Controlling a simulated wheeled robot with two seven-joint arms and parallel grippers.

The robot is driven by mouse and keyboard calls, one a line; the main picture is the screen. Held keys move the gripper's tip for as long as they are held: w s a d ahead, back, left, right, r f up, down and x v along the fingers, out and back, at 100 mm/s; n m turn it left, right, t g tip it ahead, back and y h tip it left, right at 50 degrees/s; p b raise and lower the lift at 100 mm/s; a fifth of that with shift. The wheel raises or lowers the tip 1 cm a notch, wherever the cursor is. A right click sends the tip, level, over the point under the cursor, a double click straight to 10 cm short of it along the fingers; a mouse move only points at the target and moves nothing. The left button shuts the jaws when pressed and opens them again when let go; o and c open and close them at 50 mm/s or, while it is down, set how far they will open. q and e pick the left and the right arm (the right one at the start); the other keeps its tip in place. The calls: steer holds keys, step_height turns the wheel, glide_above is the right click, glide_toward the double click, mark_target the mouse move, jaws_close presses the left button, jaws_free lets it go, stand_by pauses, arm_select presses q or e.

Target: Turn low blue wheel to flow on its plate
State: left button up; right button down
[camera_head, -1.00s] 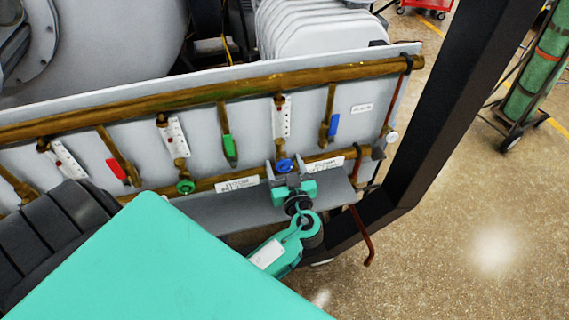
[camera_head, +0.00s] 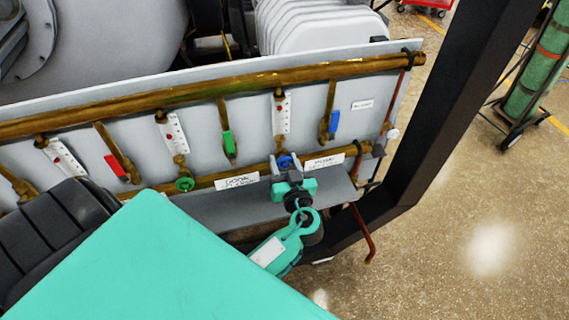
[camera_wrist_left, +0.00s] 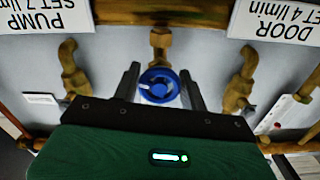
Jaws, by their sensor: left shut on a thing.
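The low blue wheel (camera_head: 284,162) sits on a brass fitting on the lower brass pipe. It also shows in the left wrist view (camera_wrist_left: 160,86), with a pale mark on its face. My left gripper (camera_head: 286,168) is shut on it, one finger on each side; its fingers show in the left wrist view (camera_wrist_left: 161,88). The white plate (camera_head: 281,115) with small red marks stands above the wheel in the head view. The plate is too small to read. My right gripper is not in view.
A green wheel (camera_head: 185,184) is to the left. Red (camera_head: 115,166), green (camera_head: 229,143) and blue (camera_head: 334,121) handles hang on the panel. White labels (camera_head: 237,181) flank the blue wheel. A dark post (camera_head: 440,110) stands at the right, with open floor beyond.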

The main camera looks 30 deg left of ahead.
arm_select(q)
steer(key=shift+f+m, duration=0.1)
steer(key=shift+m, duration=0.7)
steer(key=shift+m+b, duration=0.35)
steer(key=shift+m, duration=0.55)
steer(key=m, duration=0.2)
steer(key=shift+m, duration=0.3)
steer(key=shift+r+m, duration=0.2)
steer(key=shift+m, duration=0.5)
steer(key=shift+m+p, duration=0.3)
steer(key=shift+m, duration=0.5)
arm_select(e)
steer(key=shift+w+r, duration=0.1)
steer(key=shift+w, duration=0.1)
arm_select(q)
steer(key=shift+m, duration=0.4)
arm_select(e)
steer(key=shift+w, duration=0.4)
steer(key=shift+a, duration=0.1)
